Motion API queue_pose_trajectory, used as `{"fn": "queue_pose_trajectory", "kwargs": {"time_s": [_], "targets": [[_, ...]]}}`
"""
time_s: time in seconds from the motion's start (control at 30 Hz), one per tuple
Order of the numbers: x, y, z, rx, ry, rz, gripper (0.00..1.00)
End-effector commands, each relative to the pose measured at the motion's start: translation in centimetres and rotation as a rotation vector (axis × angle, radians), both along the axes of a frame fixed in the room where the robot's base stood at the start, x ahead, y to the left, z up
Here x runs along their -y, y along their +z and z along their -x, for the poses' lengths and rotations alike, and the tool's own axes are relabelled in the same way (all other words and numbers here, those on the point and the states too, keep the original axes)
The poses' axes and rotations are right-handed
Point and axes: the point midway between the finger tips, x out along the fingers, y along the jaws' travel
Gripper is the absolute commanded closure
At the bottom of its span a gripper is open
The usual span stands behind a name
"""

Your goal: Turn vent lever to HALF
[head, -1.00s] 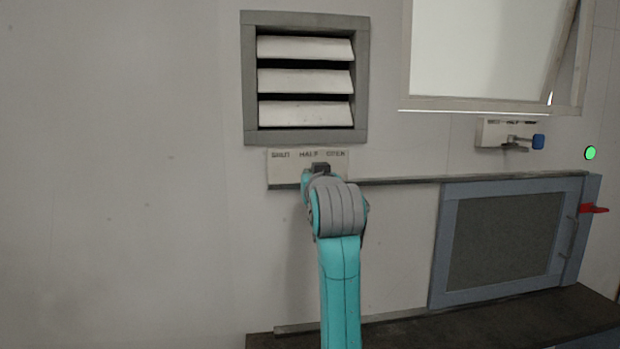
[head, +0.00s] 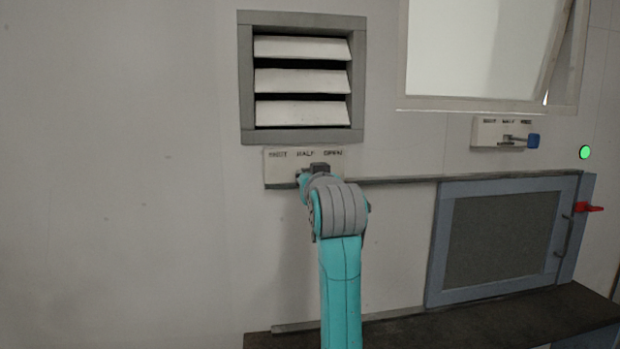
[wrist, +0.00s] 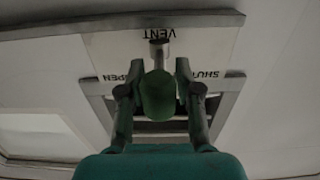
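The vent lever's green knob (wrist: 158,97) shows in the wrist view, on a metal stem pointing out from the vent plate (wrist: 105,55). My gripper (wrist: 159,68) has one finger on each side of the knob and stem, spread apart; I cannot tell whether either finger touches. In the wrist view OPEN reads at left and SHUT at right, upside down; the lever hides the middle. In the head view the plate (head: 275,170) reads SHUT, HALF, OPEN, and my gripper (head: 318,168) hides the lever below HALF and OPEN. The vent's slats (head: 302,81) are tilted with dark gaps.
At right a second labelled plate holds a blue-knobbed lever (head: 532,140) under a tilted window (head: 480,50). A grey framed door (head: 500,237) with a red handle (head: 588,207) stands above a dark ledge (head: 500,322). A rail (head: 395,181) runs along the wall.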

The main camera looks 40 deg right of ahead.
Motion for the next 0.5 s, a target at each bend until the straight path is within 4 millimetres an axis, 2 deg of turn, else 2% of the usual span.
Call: {"fn": "queue_pose_trajectory", "kwargs": {"time_s": [0.17, 0.5], "targets": [[-1.5, 0.1, 2.0, 0.003, 0.002, 0.001, 0.66], [-5.2, 0.0, 7.5, 0.002, 0.003, 0.000, 0.66]]}}
